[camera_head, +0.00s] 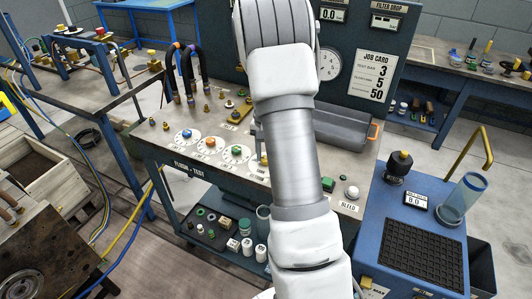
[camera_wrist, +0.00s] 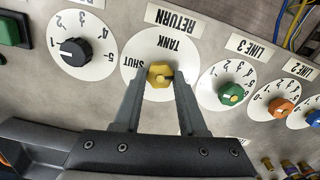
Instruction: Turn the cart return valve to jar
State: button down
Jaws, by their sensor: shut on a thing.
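The return valve is a yellow knob (camera_wrist: 157,71) on a round white dial (camera_wrist: 150,45), under a RETURN label (camera_wrist: 174,19), in the wrist view. The dial reads upside down, with TANK above the knob and SHUT at its left. No JAR mark shows; the lower dial is partly behind my fingers. A small dark mark shows on the knob's right side, but I cannot tell the pointer's direction for certain. My gripper (camera_wrist: 160,78) has its two fingers closed on the knob's sides. In the head view my arm hides the gripper and most of this dial.
Close by in the wrist view are a black knob (camera_wrist: 75,51) on a numbered dial, a green knob (camera_wrist: 230,93) and an orange knob (camera_wrist: 283,107). In the head view, a grey trough (camera_head: 340,133) lies right of my arm, and a blue cart (camera_head: 385,205) stands at the right.

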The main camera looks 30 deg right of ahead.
jog(key=shift+m+p, duration=0.45)
jog(key=shift+m, duration=1.55)
jog(key=shift+c, duration=2.3)
grip_release()
jog(key=shift+r, duration=0.1)
notch_tip(320, 180, up, 17)
jog(key=p, duration=0.2)
jog(key=shift+r, duration=0.15)
